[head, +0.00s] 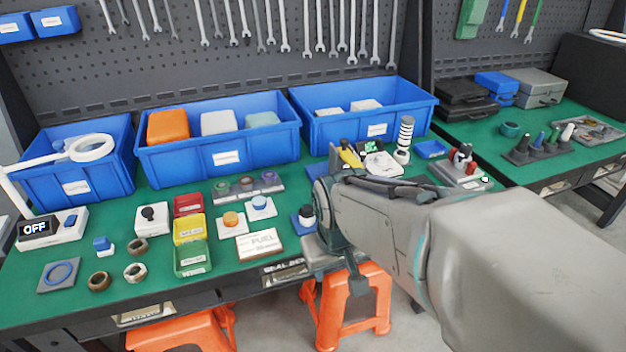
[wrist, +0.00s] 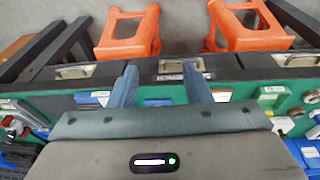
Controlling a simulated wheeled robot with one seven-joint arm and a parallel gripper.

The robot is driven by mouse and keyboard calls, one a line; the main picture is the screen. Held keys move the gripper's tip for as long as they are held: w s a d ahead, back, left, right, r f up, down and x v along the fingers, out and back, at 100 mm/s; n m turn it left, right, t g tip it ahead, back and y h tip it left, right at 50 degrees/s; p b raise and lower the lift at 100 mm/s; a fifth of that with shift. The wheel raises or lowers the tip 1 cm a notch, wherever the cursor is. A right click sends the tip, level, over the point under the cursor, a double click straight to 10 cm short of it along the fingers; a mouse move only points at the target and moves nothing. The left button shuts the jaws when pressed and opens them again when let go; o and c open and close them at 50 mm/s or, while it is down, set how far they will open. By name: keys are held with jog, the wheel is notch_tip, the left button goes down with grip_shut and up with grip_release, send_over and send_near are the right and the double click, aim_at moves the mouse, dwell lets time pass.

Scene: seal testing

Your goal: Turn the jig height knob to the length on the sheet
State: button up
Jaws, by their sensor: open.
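My gripper (wrist: 162,82) shows in the wrist view with its two fingers apart and nothing between them. It hangs over the bench's front edge, above the drawer fronts. A black knob on a blue base (head: 306,216) stands just left of my wrist. A white box with a black knob (head: 151,217) stands further left. I cannot tell which is the jig height knob.
Blue bins (head: 221,158) line the back of the green bench (head: 120,255). Red, yellow and green trays (head: 193,258), button boxes (head: 232,223) and loose rings (head: 135,272) crowd the front. Orange stools (head: 362,305) stand below. A small green-lit display (head: 373,147) sits behind my arm.

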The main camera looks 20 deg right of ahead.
jog(key=w+d+f+n+t+y+p, duration=0.1)
jog(key=w+d+f+n+y+p, duration=0.3)
jog(key=d+f+p, duration=0.7)
jog(key=w+d+r+m+t+h+p, duration=0.2)
jog(key=w+d+r+m+t+p, duration=0.25)
jog(key=t, duration=0.55)
jog(key=shift+n, duration=0.55)
jog(key=b+x, duration=0.1)
jog(key=x, duration=0.4)
jog(key=r+b+x, duration=0.1)
jog(key=b+x, duration=0.1)
jog(key=x, duration=0.3)
jog(key=b+x, duration=0.1)
jog(key=x, duration=0.4)
jog(key=shift+w+d+r, duration=0.2)
jog(key=shift+w+d, duration=0.05)
jog(key=shift+d, duration=0.15)
jog(key=c, duration=0.7)
